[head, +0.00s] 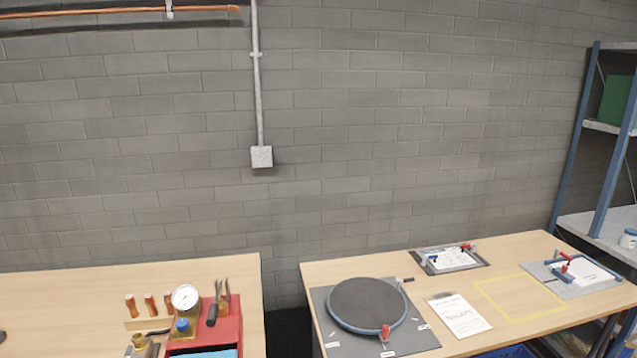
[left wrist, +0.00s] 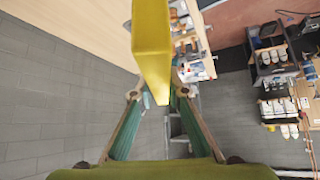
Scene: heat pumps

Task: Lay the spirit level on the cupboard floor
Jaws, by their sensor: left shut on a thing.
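The spirit level (left wrist: 151,45) is a yellow bar in the left wrist view, running from the top edge down to between my fingers. My left gripper (left wrist: 155,93) is shut on it, with a green-padded finger on either side. Its far end is cut off by the top of the picture. Neither the level nor either gripper shows in the head view. I cannot make out a cupboard in either view. My right gripper is in neither view.
In the head view, a left bench (head: 60,298) carries a red tool tray (head: 230,328) and a gauge (head: 185,297). Past a gap, the right bench (head: 530,253) holds a round dark turntable (head: 366,303), a clipboard (head: 459,315) and clamped panels. A blue-framed shelf (head: 571,150) stands at right.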

